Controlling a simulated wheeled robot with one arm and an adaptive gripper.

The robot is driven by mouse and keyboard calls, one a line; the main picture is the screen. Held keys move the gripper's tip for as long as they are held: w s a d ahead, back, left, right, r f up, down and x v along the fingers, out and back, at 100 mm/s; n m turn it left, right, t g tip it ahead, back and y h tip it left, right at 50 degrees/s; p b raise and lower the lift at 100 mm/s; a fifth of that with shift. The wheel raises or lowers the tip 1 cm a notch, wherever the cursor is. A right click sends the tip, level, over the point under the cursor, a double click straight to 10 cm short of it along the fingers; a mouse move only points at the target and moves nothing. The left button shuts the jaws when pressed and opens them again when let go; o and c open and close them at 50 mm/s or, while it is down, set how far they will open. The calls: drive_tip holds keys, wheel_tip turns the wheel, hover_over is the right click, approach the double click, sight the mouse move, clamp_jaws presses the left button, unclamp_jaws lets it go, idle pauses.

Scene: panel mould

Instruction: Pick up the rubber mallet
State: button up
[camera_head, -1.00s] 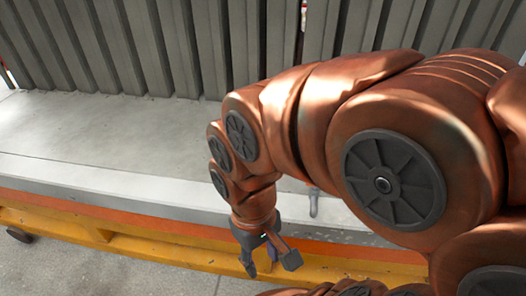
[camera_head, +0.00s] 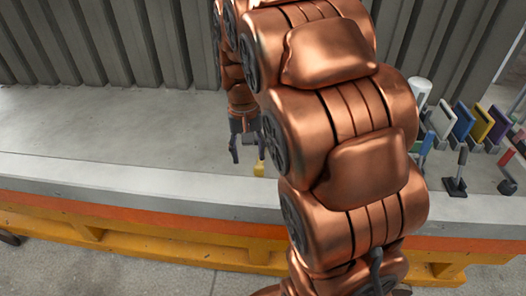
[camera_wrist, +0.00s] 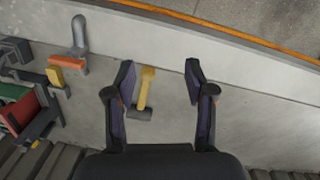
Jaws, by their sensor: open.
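The rubber mallet, with a yellow handle and a dark head, lies on the grey panel bed. In the wrist view the mallet (camera_wrist: 146,88) shows between my fingers, close to the left one, its head toward my palm. In the head view only a yellow part of the mallet (camera_head: 259,168) shows, near my fingertips; my arm hides what lies to its right. My gripper (camera_head: 247,160) is open and points down over the bed. In the wrist view my gripper (camera_wrist: 160,72) has nothing between its fingers that it grips. The height gap to the mallet is hard to judge.
A tool with a rounded grey handle (camera_wrist: 79,32) lies left of the mallet in the wrist view. Coloured blocks (camera_head: 462,121) and a black upright piece (camera_head: 456,172) stand on the right. A ribbed grey wall (camera_head: 130,45) closes the back. The bed's left part is clear.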

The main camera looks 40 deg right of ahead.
drive_tip(key=w+d+f+m+b, duration=0.1)
drive_tip(key=w+d+f, duration=0.2)
drive_tip(key=w+d, duration=0.1)
drive_tip(key=w+d+f+m+b, duration=0.1)
drive_tip(key=w+d+f, duration=0.3)
drive_tip(key=w+d, duration=0.1)
drive_tip(key=w+d+f+m+b, duration=0.1)
drive_tip(key=w+d+f, duration=0.2)
drive_tip(key=w+d, duration=0.2)
drive_tip(key=shift+w+f+t+b, duration=0.25)
drive_tip(key=shift+w+t+b, duration=0.15)
drive_tip(key=shift+w, duration=0.1)
drive_tip(key=shift+w+d+f, duration=0.15)
drive_tip(key=shift+f, duration=0.3)
drive_tip(key=shift+d+f+p, duration=0.1)
drive_tip(key=shift+f+p, duration=1.25)
drive_tip(key=shift+f, duration=2.25)
clamp_jaws()
